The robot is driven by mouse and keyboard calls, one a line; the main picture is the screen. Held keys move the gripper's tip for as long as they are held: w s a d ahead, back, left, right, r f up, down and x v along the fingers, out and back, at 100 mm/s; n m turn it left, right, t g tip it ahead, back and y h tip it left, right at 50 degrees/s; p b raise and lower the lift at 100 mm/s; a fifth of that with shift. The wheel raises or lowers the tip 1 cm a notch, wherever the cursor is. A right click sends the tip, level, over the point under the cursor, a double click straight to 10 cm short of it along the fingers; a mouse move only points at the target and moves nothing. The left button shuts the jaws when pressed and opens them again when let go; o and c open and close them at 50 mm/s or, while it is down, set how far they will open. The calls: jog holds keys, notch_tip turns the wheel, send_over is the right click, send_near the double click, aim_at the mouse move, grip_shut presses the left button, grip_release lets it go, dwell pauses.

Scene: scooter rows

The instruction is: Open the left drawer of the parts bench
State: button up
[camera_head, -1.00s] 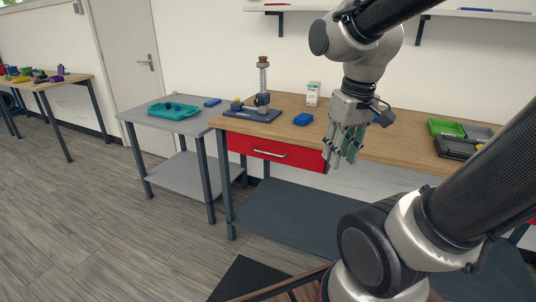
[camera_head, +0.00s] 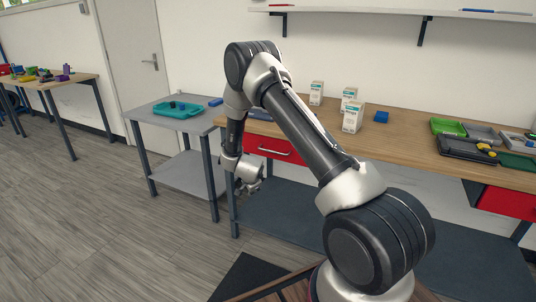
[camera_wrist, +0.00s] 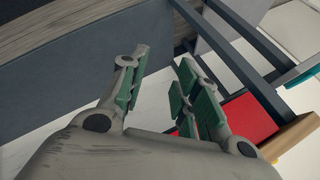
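The parts bench (camera_head: 440,158) has a wooden top and a red left drawer (camera_head: 262,144) under its left end. The drawer looks shut. Its pale bar handle (camera_head: 275,152) shows in the head view; my arm covers parts of the drawer. In the wrist view the red drawer front (camera_wrist: 252,118) lies at the right, partly behind a finger; the handle cannot be made out there. My gripper (camera_head: 251,187) hangs below and left of the handle, in front of the bench and apart from it. In the wrist view its green-padded fingers (camera_wrist: 162,62) are spread with nothing between them.
A grey side table (camera_head: 150,111) with a teal tray (camera_head: 175,110) stands close left. A lower shelf (camera_head: 300,214) runs under the bench. Open floor lies left.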

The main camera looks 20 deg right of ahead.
jog(key=w+d+r+m+t+h, duration=0.3)
jog(key=w+d+r+m+h, duration=0.1)
jog(key=d+r+m+h, duration=0.65)
jog(key=shift+m+y, duration=0.45)
jog(key=shift+m, duration=0.3)
jog(key=x, duration=0.6)
jog(key=shift+w+f, duration=0.25)
jog(key=shift+w, duration=0.15)
grip_shut()
